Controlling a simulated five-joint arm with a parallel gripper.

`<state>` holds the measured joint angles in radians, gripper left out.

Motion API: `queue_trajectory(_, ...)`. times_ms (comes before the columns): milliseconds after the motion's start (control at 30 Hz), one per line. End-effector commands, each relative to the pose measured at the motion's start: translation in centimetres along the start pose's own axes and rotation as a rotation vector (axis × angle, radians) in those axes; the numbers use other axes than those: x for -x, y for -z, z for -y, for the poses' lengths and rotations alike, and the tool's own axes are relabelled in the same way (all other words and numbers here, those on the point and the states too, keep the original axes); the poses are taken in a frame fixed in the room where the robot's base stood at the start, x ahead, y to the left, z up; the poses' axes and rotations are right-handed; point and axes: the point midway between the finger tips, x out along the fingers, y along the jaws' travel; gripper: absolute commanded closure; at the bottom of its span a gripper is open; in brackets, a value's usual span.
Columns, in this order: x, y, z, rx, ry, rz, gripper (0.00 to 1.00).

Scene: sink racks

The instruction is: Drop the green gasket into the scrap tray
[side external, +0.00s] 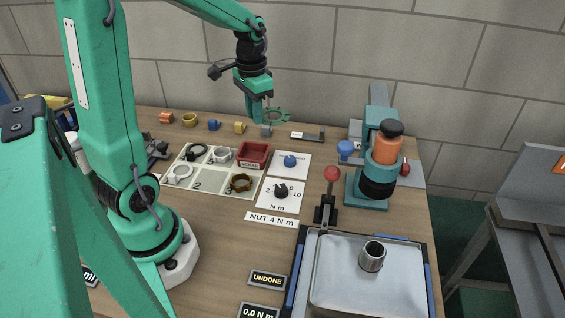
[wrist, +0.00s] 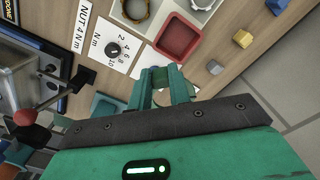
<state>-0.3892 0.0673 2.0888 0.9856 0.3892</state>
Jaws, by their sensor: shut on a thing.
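My gripper (side external: 262,118) is raised over the back of the bench and is shut on the green gasket (side external: 279,116), a thin green ring with small lobes that sticks out to the right of the fingers. In the wrist view my fingers (wrist: 163,84) show, but the gasket is hard to tell from their green. The scrap tray (side external: 267,146) is a small red square tray on the bench, nearer the camera than my gripper and slightly left. It looks empty in the wrist view (wrist: 199,43), just beyond the fingertips.
A pale numbered board (side external: 212,186) with several rings lies left of the tray. Small coloured blocks (side external: 214,125) line the back edge. Dial cards (side external: 281,195), a red-knobbed lever (side external: 331,175), a teal press (side external: 378,165) and a metal tray (side external: 335,290) stand to the right and front.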

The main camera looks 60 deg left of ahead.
Motion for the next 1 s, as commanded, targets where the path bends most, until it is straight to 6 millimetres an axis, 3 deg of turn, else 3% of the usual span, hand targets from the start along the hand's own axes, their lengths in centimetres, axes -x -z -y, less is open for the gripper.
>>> queue_trajectory(267, -0.6, -1.9, 1.8, 0.001, 0.0, -0.001, 1.0)
queue_trajectory(667, -1.2, -2.0, 1.8, 0.0, -0.001, 0.001, 1.0)
queue_trajectory(1000, -3.8, -2.0, 1.8, 0.0, -0.001, 0.002, 1.0)
